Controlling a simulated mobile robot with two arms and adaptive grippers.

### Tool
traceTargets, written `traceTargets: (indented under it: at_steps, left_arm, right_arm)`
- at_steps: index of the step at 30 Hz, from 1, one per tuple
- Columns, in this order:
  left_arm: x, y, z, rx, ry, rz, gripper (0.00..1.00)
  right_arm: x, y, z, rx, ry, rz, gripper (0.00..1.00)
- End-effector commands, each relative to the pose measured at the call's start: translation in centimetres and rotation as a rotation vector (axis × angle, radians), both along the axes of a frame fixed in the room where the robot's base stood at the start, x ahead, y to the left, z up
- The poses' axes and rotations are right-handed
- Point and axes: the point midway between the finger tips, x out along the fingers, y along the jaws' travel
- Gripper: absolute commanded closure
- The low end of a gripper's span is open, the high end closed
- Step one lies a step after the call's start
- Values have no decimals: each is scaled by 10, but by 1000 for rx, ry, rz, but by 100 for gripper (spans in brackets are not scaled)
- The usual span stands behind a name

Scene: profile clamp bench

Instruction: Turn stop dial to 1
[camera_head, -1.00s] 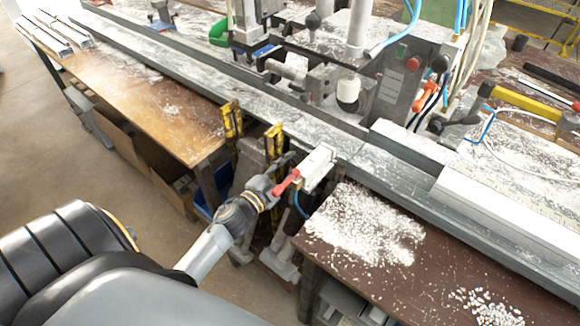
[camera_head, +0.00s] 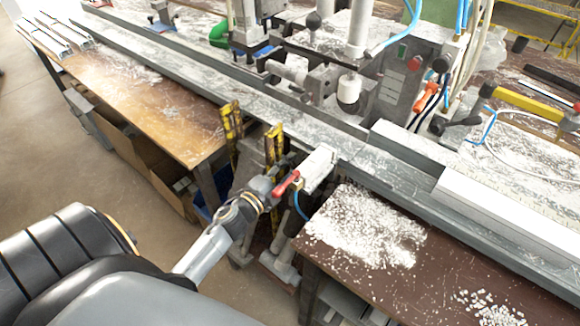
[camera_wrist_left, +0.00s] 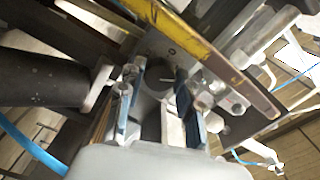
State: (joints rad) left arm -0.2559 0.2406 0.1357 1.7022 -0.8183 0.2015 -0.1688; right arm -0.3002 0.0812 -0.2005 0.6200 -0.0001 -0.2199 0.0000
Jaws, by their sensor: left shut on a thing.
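My left gripper (camera_head: 276,180) is at the front of the long grey rail, between the yellow-and-black posts and the white block with the red lever. In the left wrist view the left gripper (camera_wrist_left: 158,88) has its two fingers on either side of a dark round knob, which looks like the stop dial (camera_wrist_left: 152,105), and is shut on it. The dial sits against a grey metal plate (camera_wrist_left: 160,42) with a small round mark on it. The dial's pointer and any number 1 cannot be made out. In the head view the gripper hides the dial. My right gripper does not show.
The red lever (camera_head: 286,183) and white block (camera_head: 318,165) are close to the right of the left gripper. Yellow-and-black posts (camera_head: 229,122) stand to its left. A brown table with white chips (camera_head: 365,225) lies at the right. A yellow edge (camera_wrist_left: 185,35) crosses the wrist view.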

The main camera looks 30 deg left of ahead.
Motion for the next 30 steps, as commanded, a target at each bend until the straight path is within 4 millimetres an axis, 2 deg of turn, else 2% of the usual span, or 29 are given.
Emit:
traceTargets:
  at_steps: [2, 3, 4, 13, 17, 30]
  left_arm:
    - [0, -1, -1, -1, 2, -2, 97]
    - [0, -1, -1, -1, 2, -1, 59]
    - [0, -1, -1, -1, 2, -1, 55]
    - [-1, 0, -1, -2, 1, 0, 55]
    - [-11, 1, -1, -3, 2, 0, 55]
    - [-98, 7, -1, -3, 4, 1, 55]
  right_arm:
    - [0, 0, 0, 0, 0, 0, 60]
    - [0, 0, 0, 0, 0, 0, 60]
    - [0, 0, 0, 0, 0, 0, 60]
    - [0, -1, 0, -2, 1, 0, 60]
    - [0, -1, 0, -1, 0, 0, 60]
    - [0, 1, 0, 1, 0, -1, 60]
